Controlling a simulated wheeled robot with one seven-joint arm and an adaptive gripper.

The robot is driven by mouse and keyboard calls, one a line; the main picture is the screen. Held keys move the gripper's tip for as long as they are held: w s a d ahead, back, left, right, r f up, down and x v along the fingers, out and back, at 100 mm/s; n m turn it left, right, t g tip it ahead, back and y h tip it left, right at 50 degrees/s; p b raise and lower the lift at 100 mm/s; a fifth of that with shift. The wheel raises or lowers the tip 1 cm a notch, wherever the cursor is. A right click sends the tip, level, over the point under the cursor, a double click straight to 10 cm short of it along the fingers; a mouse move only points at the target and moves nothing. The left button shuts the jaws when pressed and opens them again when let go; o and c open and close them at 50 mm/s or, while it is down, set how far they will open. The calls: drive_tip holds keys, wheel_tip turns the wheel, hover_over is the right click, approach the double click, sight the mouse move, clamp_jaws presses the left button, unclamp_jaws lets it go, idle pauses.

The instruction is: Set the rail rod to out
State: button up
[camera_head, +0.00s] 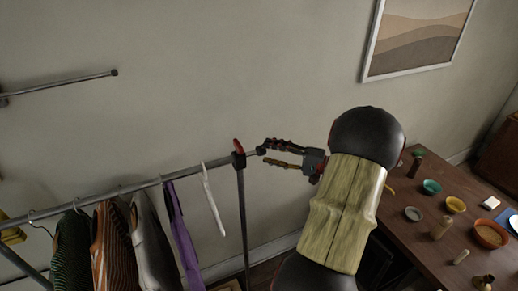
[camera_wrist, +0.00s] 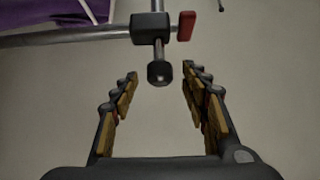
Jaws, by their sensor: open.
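The garment rail (camera_head: 140,184) runs across the left of the head view to a black clamp (camera_head: 238,159) with a red lever (camera_head: 238,145). A short length of the rail rod sticks out beyond the clamp and ends in a dark cap (camera_head: 261,150). In the wrist view the cap (camera_wrist: 160,74) sits between and just ahead of the fingertips, with the clamp (camera_wrist: 151,28) and red lever (camera_wrist: 186,25) beyond. My gripper (camera_head: 267,152) is open around or just short of the cap; contact is not visible.
Several garments hang on the rail, with a purple one (camera_head: 183,235) and a white hanger (camera_head: 213,200) nearest the clamp. The rack's upright post (camera_head: 243,220) stands below the clamp. A wooden table (camera_head: 428,240) with bowls is at right. Another rod (camera_head: 62,82) shows upper left.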

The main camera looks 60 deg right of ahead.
sight(260, 151)
drive_tip(key=x, duration=0.4)
drive_tip(key=shift+p, duration=0.4)
drive_tip(key=shift+a, duration=0.1)
drive_tip(key=shift+c, duration=0.2)
clamp_jaws()
idle(0.3)
